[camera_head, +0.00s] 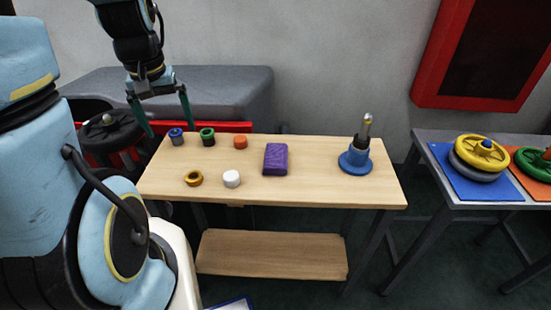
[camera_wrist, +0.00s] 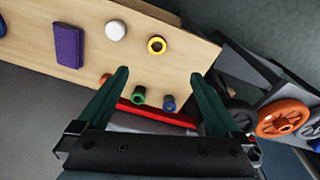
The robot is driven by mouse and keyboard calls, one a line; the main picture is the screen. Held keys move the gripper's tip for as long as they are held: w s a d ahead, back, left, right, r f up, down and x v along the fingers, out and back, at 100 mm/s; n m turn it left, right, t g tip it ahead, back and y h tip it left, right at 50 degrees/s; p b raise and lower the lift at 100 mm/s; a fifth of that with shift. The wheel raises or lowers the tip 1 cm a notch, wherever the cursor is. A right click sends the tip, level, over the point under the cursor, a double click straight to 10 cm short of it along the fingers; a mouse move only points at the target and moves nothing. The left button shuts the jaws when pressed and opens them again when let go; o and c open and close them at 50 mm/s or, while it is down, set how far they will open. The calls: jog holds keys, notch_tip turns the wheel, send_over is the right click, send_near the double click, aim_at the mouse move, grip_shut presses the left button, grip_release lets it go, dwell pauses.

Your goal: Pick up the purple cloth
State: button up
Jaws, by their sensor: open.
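The purple cloth (camera_head: 275,159) is a folded, block-like piece lying flat on the wooden table (camera_head: 320,190), right of the middle row of small parts. It also shows in the wrist view (camera_wrist: 69,46) at the upper left. My gripper (camera_head: 168,116) is open and empty above the table's left back edge, over the blue and green rings. In the wrist view my gripper (camera_wrist: 160,95) has its fingers wide apart, with the cloth well to the left of them. The gripper and the cloth are apart.
On the table are a blue ring (camera_head: 176,136), green ring (camera_head: 207,136), orange cap (camera_head: 240,142), yellow ring (camera_head: 193,178), white cap (camera_head: 232,178) and a blue-based upright post (camera_head: 355,160). A second table (camera_head: 440,180) with wheels stands right. A grey tank (camera_head: 225,92) stands behind.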

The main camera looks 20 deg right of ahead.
jog(key=w+d+f+m, duration=0.1)
jog(key=w+d+f, duration=0.1)
jog(key=d, duration=0.5)
jog(key=w+d+f+m, duration=0.1)
jog(key=d, duration=0.5)
jog(key=m+g+p, duration=0.1)
send_over(276, 153)
jog(key=f, duration=0.9)
jog(key=shift+s, duration=0.3)
jog(key=shift+w+f+p, duration=0.15)
jog(key=shift+f+p, duration=0.45)
jog(key=shift+f, duration=0.95)
jog(key=shift+w+f+p, duration=0.15)
jog(key=shift+f+p, duration=0.45)
jog(key=shift+f, duration=0.9)
jog(key=c, duration=1.2)
jog(key=shift+r+b, duration=1.05)
jog(key=shift+r, duration=3.95)
